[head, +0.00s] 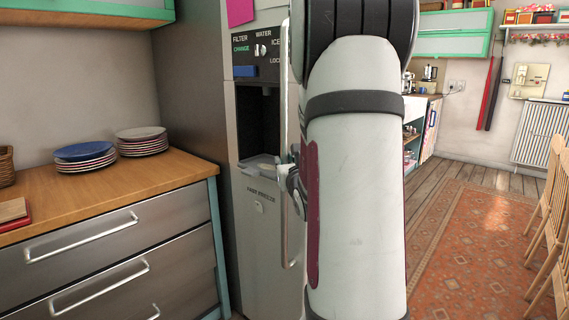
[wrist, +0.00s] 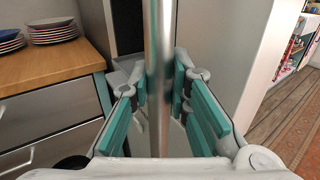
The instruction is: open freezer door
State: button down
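The freezer door (head: 262,240) is a pale grey panel with a water and ice dispenser, and it appears closed. Its long vertical metal handle (head: 287,245) runs down the door's right side, partly hidden by my arm. My gripper (head: 291,180) is at the handle, just below the dispenser, and is largely hidden behind my arm in the head view. In the wrist view, the handle (wrist: 160,50) passes upright between my gripper's teal-padded fingers (wrist: 161,85). The fingertips lie close against the bar on both sides, and the gripper looks shut on it.
Left of the fridge is a wooden counter (head: 110,185) with stacked plates (head: 84,155) and steel drawers (head: 100,285) below. To the right is open wooden floor with a patterned rug (head: 465,245). Wooden chairs (head: 550,200) stand at the far right.

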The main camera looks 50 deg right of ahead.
jog(key=c, duration=1.6)
grip_release()
jog(key=shift+w+r, duration=0.1)
jog(key=shift+w, duration=0.1)
jog(key=shift+o, duration=0.6)
jog(key=shift+s, duration=0.1)
jog(key=v, duration=0.7)
jog(key=shift+s, duration=0.2)
jog(key=shift+a, duration=0.2)
